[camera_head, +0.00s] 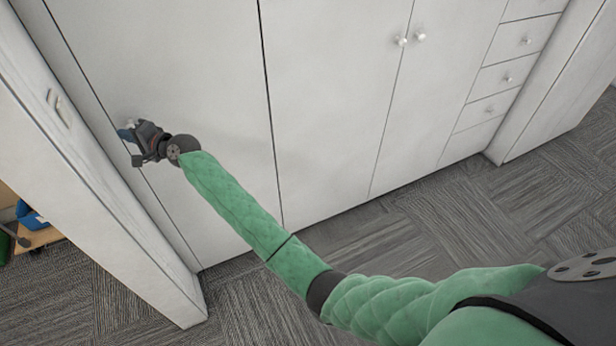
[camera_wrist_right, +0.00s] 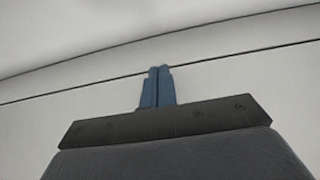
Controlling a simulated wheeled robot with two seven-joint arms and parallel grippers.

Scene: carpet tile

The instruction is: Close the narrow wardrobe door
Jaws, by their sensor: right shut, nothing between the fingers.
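The narrow wardrobe door (camera_head: 185,75) is the white panel at the left of the wardrobe front in the head view. It looks flush, or nearly so, with the door to its right; a small gap cannot be ruled out. My right gripper (camera_head: 126,133) is at its left edge, beside a pale knob (camera_head: 131,124) partly hidden by the gripper. In the right wrist view the blue fingers (camera_wrist_right: 157,87) are together with nothing between them, in front of a white surface crossed by a dark seam. Whether they touch it is unclear. My left gripper is not in view.
Wider doors (camera_head: 335,90) with round knobs and a stack of drawers (camera_head: 505,75) stand to the right. A white upright panel (camera_head: 100,200) with a small metal fitting juts forward at the left. Blue and green items show beyond it. Grey carpet (camera_head: 400,235) in front is clear.

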